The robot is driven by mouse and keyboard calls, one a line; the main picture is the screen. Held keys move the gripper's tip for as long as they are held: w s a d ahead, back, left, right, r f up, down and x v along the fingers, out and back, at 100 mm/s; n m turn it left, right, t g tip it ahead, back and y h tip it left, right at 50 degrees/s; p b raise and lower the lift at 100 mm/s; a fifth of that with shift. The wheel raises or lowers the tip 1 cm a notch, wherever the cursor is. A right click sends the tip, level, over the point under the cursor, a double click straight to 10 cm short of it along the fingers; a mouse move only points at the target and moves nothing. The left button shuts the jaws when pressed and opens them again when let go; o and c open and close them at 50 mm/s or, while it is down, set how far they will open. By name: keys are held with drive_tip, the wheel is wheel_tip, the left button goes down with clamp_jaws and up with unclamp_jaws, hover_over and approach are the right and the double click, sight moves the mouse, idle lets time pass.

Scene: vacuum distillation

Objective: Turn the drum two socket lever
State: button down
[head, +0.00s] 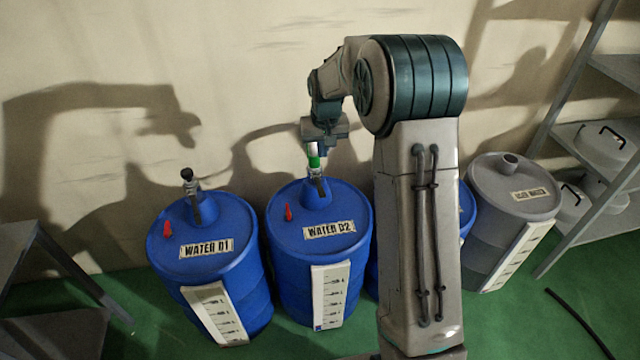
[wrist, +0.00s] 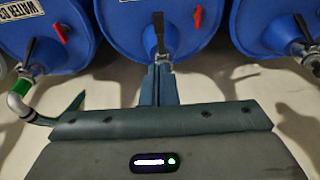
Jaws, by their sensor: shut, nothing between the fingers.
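The drum two is the blue drum labelled WATER D2 (head: 335,262), in the middle of the head view. In the wrist view the lever (wrist: 158,35) is on the middle drum, just beyond my fingertips. My gripper (head: 322,146) is above the socket; its fingers (wrist: 157,84) are shut and empty. They cover part of the socket in the wrist view. I cannot tell whether they touch it.
The WATER D1 drum (head: 203,232) stands at left, with its own black lever. My arm mostly hides another blue drum. A grey USED WATER drum (head: 508,195) and a shelf rack (head: 590,130) are at right. In the wrist view, a hose with a green-white fitting (wrist: 20,90) is at left.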

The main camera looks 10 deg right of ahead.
drive_tip(key=w+f, duration=0.1)
drive_tip(key=p, duration=0.1)
hover_over(321, 190)
drive_tip(key=s+x, duration=0.1)
drive_tip(key=x, duration=0.3)
drive_tip(key=s+x, duration=0.1)
drive_tip(key=x, duration=0.6)
drive_tip(key=shift+s+a+f, duration=0.1)
drive_tip(key=shift+s+f, duration=0.25)
drive_tip(key=shift+f, duration=0.2)
drive_tip(key=shift+s+f, duration=0.1)
drive_tip(key=shift+f, duration=0.8)
drive_tip(key=shift+s+a+f, duration=0.1)
drive_tip(key=shift+f, duration=0.05)
drive_tip(key=shift+f+b, duration=0.1)
drive_tip(key=shift+b, duration=0.4)
drive_tip(key=shift+s+t+b, duration=0.1)
drive_tip(key=shift+t+b, duration=0.2)
